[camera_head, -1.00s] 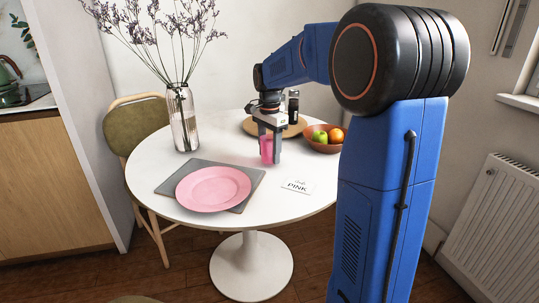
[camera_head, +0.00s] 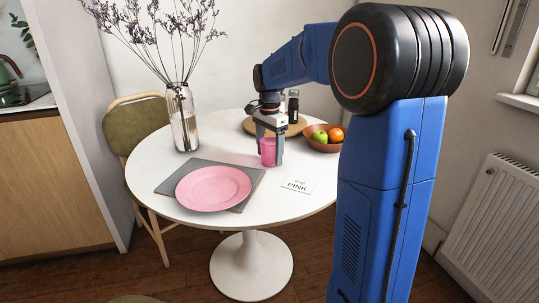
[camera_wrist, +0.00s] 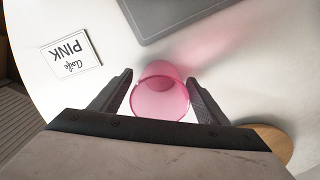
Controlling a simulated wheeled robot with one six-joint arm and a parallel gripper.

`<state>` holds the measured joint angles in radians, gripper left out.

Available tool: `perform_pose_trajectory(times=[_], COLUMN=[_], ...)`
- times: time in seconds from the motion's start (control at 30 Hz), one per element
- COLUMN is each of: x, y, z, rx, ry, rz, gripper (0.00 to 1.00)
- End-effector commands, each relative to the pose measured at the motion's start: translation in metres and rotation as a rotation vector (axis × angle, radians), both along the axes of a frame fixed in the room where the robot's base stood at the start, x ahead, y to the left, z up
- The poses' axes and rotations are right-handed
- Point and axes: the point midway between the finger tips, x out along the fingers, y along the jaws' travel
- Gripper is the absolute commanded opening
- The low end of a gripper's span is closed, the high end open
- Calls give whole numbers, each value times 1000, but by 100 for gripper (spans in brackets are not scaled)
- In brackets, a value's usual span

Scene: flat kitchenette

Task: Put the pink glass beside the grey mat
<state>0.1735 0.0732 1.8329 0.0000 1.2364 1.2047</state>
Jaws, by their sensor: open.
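The pink glass (camera_head: 268,151) stands upright on the white table, a little right of and behind the grey mat (camera_head: 246,178). It also shows in the wrist view (camera_wrist: 160,97). A pink plate (camera_head: 212,188) lies on the mat. My gripper (camera_head: 268,160) is open, with one finger on each side of the glass. In the wrist view the fingers (camera_wrist: 161,97) stand apart from the glass, with small gaps. The mat's edge shows at the top of the wrist view (camera_wrist: 180,18).
A card reading PINK (camera_head: 297,187) lies right of the mat. A bowl of fruit (camera_head: 324,145) and a round wooden board (camera_head: 250,126) are behind the glass. A tall vase (camera_head: 183,120) stands at the left. The table between mat and glass is clear.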

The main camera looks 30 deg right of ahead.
Motion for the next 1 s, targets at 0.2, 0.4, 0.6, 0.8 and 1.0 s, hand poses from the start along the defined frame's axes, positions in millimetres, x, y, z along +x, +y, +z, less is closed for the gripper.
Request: perform_pose_trajectory(times=[0.2,0.4,0.6,0.8,1.0], x=[1,1,1,0,-10], y=[0,0,0,0,4], z=[38,76,103,113,114], rx=[0,-1,0,0,-2], ry=[-3,-4,-3,-1,-12], rz=[0,0,0,0,34], gripper=[69,69,69,69,69])
